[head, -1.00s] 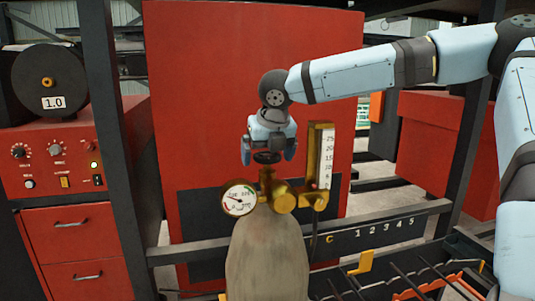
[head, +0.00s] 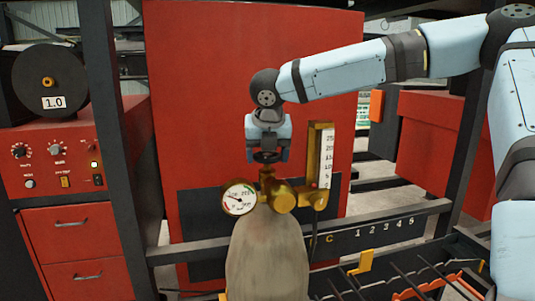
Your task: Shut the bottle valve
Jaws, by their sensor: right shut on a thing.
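The gas bottle (head: 266,262) stands upright at the lower middle of the head view, with a brass valve body (head: 267,188) on top. The dark valve handwheel (head: 266,156) sits above the brass stem. My right gripper (head: 267,152) points straight down over the handwheel and is shut on it, one finger on each side. A round pressure gauge (head: 239,198) is on the left of the valve. A brass flow tube with a white scale (head: 326,160) stands on the right. My left gripper is not in view.
A red panel (head: 210,90) stands behind the bottle. A red welding unit (head: 55,165) with a wire spool (head: 50,75) is at the left. Dark frame posts (head: 108,130) and a numbered rail (head: 385,230) surround the bottle. Rods in a rack (head: 420,280) lie at the lower right.

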